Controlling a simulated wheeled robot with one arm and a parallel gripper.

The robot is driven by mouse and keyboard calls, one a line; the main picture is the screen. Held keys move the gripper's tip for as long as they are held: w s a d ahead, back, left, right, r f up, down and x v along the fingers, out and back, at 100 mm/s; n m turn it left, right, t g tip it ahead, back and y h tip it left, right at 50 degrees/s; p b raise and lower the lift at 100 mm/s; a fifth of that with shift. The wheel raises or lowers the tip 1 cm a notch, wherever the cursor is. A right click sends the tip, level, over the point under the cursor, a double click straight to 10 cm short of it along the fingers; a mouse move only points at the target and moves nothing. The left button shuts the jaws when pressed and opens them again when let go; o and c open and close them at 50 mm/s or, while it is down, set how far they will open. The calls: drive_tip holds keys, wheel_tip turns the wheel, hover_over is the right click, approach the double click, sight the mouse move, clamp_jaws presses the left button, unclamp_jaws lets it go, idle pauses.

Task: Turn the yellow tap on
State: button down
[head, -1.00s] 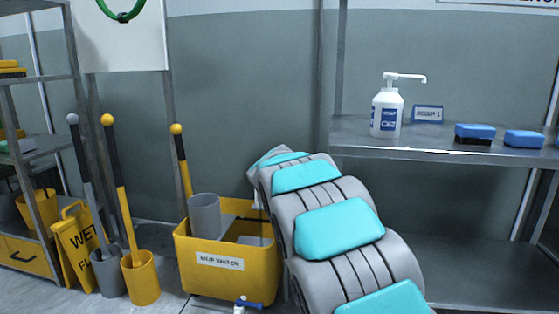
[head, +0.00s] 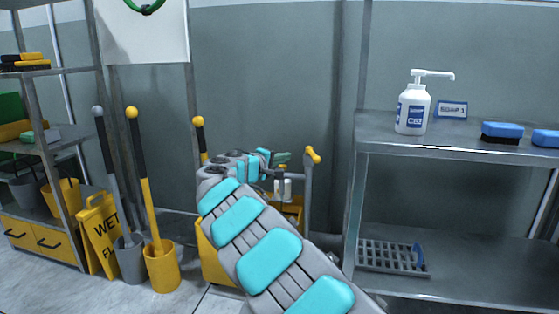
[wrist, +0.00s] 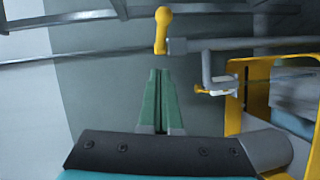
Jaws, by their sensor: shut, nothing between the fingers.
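The yellow tap (head: 312,155) shows in the head view as a yellow handle on top of a grey upright pipe, just right of my gripper. It also shows in the wrist view as a yellow handle (wrist: 162,28) at the end of a grey pipe, straight beyond the fingertips. My gripper (head: 284,158) has green fingers, seen small in the head view at the end of my arm. In the wrist view my gripper (wrist: 158,74) is shut and empty, its tips pointing at the handle with a visible gap. Whether they touch cannot be seen in the head view.
The yellow mop bucket (head: 215,262) stands behind my arm, partly hidden; it fills the right of the wrist view (wrist: 235,105). A metal shelf (head: 450,150) with a soap bottle (head: 412,108) and blue brushes is on the right. Mops and a wet-floor sign (head: 98,235) stand left.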

sight(311, 155)
drive_tip(key=shift+w+d+f, duration=0.25)
drive_tip(key=shift+w+d, duration=0.4)
drive_tip(key=shift+d, duration=0.5)
drive_tip(key=shift+w+d+f, duration=0.25)
drive_tip(key=shift+w+d, duration=0.45)
drive_tip(key=shift+d, duration=0.5)
drive_tip(key=shift+w+d+f, duration=0.25)
drive_tip(key=shift+w+d, duration=0.4)
drive_tip(key=shift+d, duration=0.5)
drive_tip(key=shift+d+f+b, duration=0.1)
drive_tip(key=shift+d+b, duration=0.1)
drive_tip(key=shift+b, duration=0.25)
drive_tip(key=shift+s+d+n+t+y, duration=0.1)
drive_tip(key=shift+n+t+y, duration=0.2)
drive_tip(key=shift+n+y, duration=0.15)
